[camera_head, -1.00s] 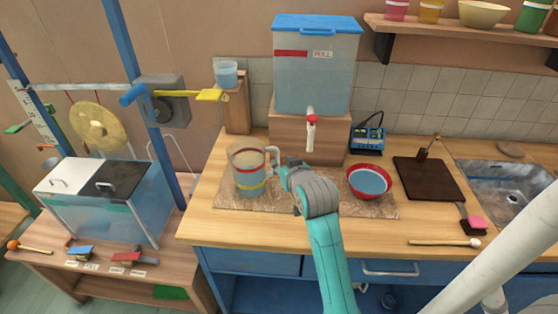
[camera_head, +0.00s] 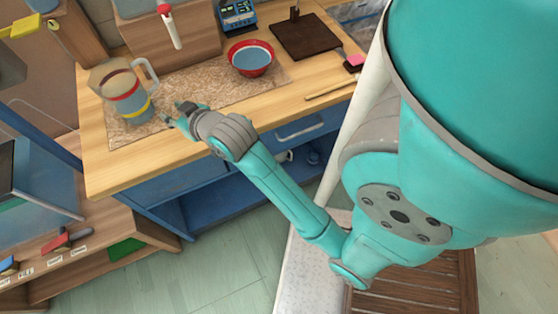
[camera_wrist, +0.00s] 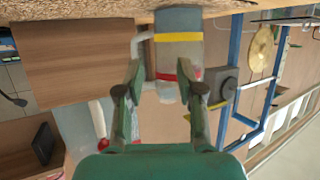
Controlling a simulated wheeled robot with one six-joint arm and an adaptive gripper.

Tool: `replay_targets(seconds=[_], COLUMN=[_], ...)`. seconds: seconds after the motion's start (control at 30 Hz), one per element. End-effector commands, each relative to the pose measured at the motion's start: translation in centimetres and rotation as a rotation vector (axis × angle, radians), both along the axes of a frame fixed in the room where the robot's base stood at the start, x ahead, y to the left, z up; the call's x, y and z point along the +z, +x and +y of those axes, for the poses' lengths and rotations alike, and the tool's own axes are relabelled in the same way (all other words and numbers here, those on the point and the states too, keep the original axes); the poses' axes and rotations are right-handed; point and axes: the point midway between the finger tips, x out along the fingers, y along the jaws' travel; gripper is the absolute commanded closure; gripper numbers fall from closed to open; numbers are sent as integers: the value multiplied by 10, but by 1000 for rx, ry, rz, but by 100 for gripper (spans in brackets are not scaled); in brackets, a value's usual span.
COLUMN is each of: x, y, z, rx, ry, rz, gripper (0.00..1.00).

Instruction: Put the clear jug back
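The clear jug (camera_head: 128,92), with red and yellow bands, stands upright on the speckled mat (camera_head: 205,95) at the left of the counter. Its handle (camera_head: 150,72) points right. It also shows upside down in the wrist view (camera_wrist: 179,42), beyond the fingers. My gripper (camera_head: 175,113) is to the right and front of the jug in the head view, over the mat's front edge. In the wrist view my gripper (camera_wrist: 160,72) has its two fingers spread apart with nothing held between them. The handle lies ahead of the left finger there.
A red bowl of water (camera_head: 250,58) stands on the mat to the right. Behind are a wooden block (camera_head: 160,40) and the dispenser's tap (camera_head: 170,25).

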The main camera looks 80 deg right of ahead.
Motion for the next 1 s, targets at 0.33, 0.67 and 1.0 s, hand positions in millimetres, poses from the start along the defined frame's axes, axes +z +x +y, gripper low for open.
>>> replay_targets(seconds=[0.33, 0.67, 1.0], x=[-66, -93, -87], y=[-66, -152, -253], z=[83, 145, 186], rx=[128, 246, 367], ry=[-9, -17, -23], rz=[-19, -44, -74], gripper=[63, 63, 63])
